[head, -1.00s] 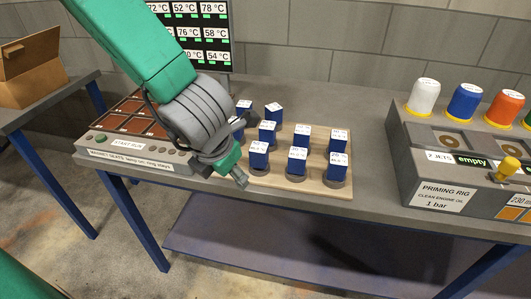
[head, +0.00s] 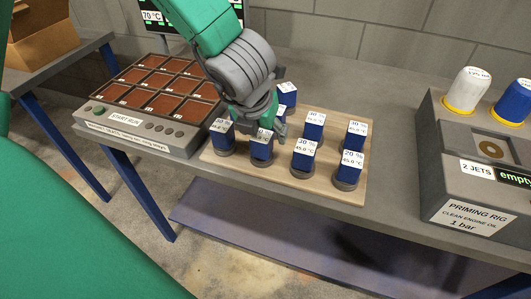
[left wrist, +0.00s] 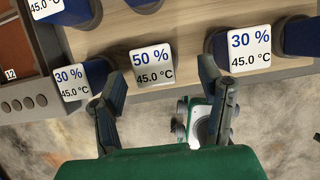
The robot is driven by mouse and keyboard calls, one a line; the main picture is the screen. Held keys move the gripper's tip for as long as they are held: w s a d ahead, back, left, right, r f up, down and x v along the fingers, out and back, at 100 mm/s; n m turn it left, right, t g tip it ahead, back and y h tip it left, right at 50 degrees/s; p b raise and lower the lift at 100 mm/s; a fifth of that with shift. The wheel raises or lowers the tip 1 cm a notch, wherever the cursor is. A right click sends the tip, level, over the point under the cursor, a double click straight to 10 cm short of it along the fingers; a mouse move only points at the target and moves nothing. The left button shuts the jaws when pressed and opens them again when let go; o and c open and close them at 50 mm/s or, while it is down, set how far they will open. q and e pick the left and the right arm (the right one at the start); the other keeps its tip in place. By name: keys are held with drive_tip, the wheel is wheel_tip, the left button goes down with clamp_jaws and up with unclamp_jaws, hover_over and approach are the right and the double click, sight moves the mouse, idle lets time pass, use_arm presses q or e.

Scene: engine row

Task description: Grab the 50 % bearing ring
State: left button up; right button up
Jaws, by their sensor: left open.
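The 50 % piece (left wrist: 152,62) shows its white label, "50 %" and 45.0 °C, in the left wrist view, near the board's front edge. In the head view it seems to be the blue block with a partly hidden label (head: 262,151), on a dark round base in the front row. My left gripper (left wrist: 165,83) is open and empty. Its fingers lie to either side of the 50 % label in the wrist view, apart from it. In the head view the left gripper (head: 268,126) hangs just above and behind that block. My right gripper is out of view.
A 30 % block (left wrist: 84,77) stands left of it and another 30 % block (left wrist: 248,50) right, both close. More blocks stand on the wooden board (head: 335,191). A control box (head: 150,130) with brown squares is left, the priming rig (head: 455,165) right. Bare bench lies between board and rig.

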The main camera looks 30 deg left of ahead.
use_arm(q)
drive_tip(key=shift+w+a+f, duration=0.25)
drive_tip(key=shift+a+f, duration=0.15)
drive_tip(key=shift+f, duration=0.2)
drive_tip(key=x, duration=0.4)
drive_tip(key=shift+a+f+b, duration=0.25)
drive_tip(key=shift+f+b, duration=0.05)
drive_tip(key=shift+b, duration=0.05)
drive_tip(key=shift+w+d+f, duration=0.1)
drive_tip(key=shift+f, duration=0.1)
drive_tip(key=shift+d+r, duration=0.1)
drive_tip(key=shift+d, duration=0.1)
drive_tip(key=shift+c, duration=1.2)
drive_tip(key=shift+a, duration=0.1)
clamp_jaws()
drive_tip(key=shift+a, duration=0.1)
